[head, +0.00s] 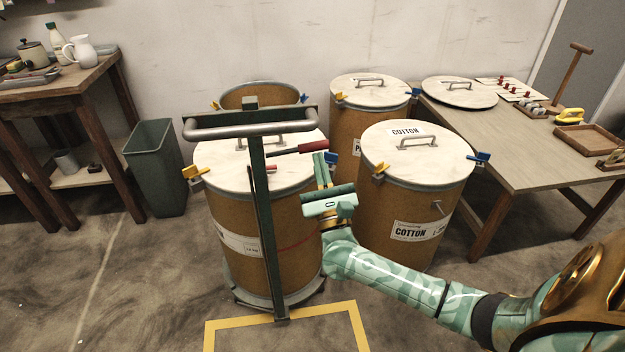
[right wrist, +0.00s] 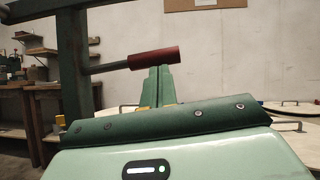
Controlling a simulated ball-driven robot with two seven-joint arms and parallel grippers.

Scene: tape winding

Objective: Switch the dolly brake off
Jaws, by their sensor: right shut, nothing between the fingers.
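The dolly has a dark green post (head: 260,215) with a grey handlebar (head: 222,131) on top, and carries a brown drum (head: 285,225) with a pale lid. The brake lever's red grip (head: 312,148) sticks out to the right from the post, over the drum lid. In the right wrist view the red grip (right wrist: 154,58) sits on a dark rod and tilts slightly up. My right gripper (head: 322,162) is shut and empty, its fingertips close below the red grip. In the right wrist view the fingertips (right wrist: 158,72) overlap the grip's lower edge; contact cannot be told. My left gripper is out of view.
Another cotton drum (head: 405,215) stands close to the right, with more drums behind. A work table (head: 520,150) is at the right, a wooden bench (head: 60,90) and a green bin (head: 158,165) at the left. Yellow tape (head: 225,325) marks the floor in front.

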